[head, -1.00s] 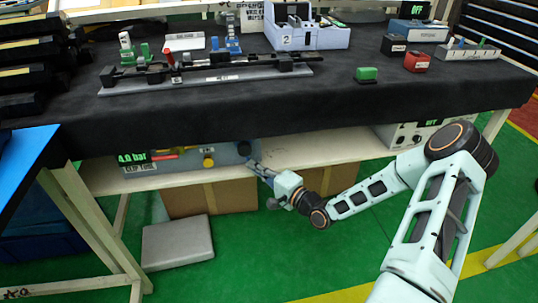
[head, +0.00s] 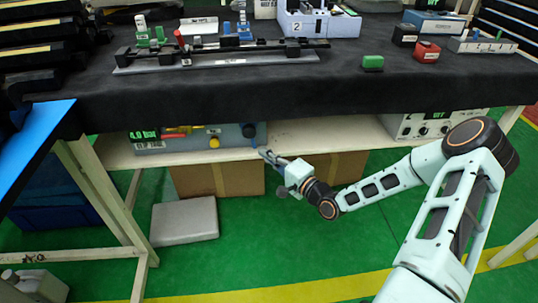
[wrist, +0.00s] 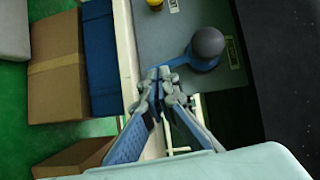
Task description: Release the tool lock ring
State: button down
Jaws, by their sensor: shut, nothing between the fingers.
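A grey unit (head: 177,144) stands on the shelf under the table, with a round dark knob (head: 249,130) at its right end. In the wrist view the dark knob (wrist: 208,42) sits in a blue ring (wrist: 203,64) with a blue lever (wrist: 180,61) pointing towards my fingertips. No part is plainly labelled as the tool lock ring. My gripper (head: 264,152) is just right of and below the knob. In the wrist view my gripper (wrist: 160,73) is shut and empty, its tips close to the lever's end; I cannot tell whether they touch.
The unit's green display (head: 143,135) reads 4.0 bar, and a yellow knob (head: 214,142) is on its front. Cardboard boxes (head: 220,180) stand below the shelf (head: 330,136). The dark tabletop (head: 90,93) overhangs above. Green floor in front is open.

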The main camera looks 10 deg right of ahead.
jog(key=p+v, duration=0.2)
jog(key=v, duration=0.8)
jog(key=shift+r, duration=0.3)
